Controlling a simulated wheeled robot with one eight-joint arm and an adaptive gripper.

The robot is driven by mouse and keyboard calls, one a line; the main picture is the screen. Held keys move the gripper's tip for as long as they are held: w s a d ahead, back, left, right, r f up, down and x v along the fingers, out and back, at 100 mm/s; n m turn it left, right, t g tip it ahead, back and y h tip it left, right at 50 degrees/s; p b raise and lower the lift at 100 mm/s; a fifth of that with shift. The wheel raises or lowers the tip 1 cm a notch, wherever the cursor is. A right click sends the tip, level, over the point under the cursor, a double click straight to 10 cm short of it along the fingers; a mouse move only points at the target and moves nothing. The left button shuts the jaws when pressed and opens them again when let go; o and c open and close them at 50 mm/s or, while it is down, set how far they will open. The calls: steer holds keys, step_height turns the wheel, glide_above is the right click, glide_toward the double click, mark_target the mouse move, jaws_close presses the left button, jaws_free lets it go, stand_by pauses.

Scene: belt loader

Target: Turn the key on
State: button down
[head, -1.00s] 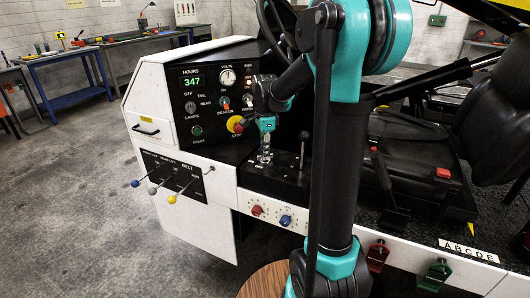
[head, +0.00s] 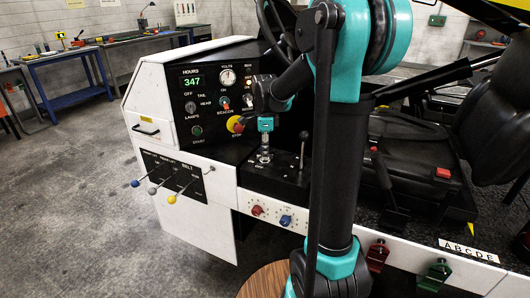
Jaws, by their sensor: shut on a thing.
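My gripper (head: 265,142) points down over the black side console (head: 282,179), left of the black-knobbed lever (head: 303,147). Its fingers are shut on the key, which is small and mostly hidden between them. Just below the fingertips, a bright metal key switch (head: 264,158) sits on the console top. The key's exact angle is too small to tell.
The upright dash panel (head: 205,100) with a green 347 display, knobs and a yellow-and-red stop button (head: 236,124) stands close behind and left of my gripper. Levers with coloured balls (head: 172,199) stick out at the front left. The seat (head: 420,150) is right.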

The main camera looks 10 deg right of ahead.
steer(key=c, duration=1.5)
jaws_free()
step_height(320, 180, up, 12)
steer(key=shift+r, duration=0.1)
